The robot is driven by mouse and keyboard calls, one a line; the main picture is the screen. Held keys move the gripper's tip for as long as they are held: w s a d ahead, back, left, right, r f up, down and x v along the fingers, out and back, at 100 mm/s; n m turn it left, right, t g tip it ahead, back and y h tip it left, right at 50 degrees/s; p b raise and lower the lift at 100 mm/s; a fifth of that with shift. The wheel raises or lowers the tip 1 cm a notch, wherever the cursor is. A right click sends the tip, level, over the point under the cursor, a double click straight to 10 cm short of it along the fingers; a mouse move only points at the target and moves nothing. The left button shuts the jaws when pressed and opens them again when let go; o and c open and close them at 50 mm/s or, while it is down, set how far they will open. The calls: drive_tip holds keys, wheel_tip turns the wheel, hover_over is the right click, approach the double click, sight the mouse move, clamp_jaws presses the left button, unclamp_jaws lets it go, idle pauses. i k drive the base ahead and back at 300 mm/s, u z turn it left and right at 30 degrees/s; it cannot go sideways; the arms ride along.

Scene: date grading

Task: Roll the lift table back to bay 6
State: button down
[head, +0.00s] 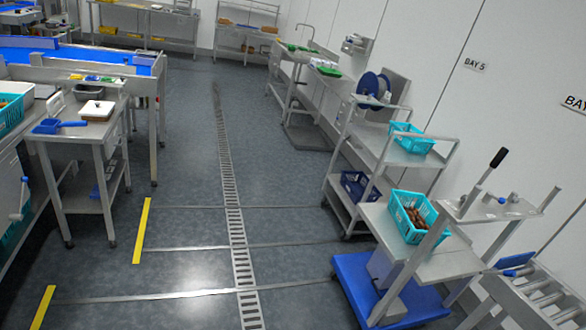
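The lift table (455,261) stands at the right, with a blue base (350,280) on the floor and a steel top. A teal crate (433,234) of brown dates sits on its top. My gripper is not in view, and I see no contact with the lift table.
A shelf trolley (402,150) with teal and dark blue crates stands just beyond the lift table. A roller conveyor (540,295) is close at the lower right. A steel side table (75,130) and blue belt are left. The floor around the drain (232,200) is clear.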

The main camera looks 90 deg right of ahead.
sight(382, 294)
drive_tip(key=k, duration=0.8)
drive_tip(key=z, duration=2.25)
drive_tip(key=i, duration=1)
drive_tip(key=z, duration=0.05)
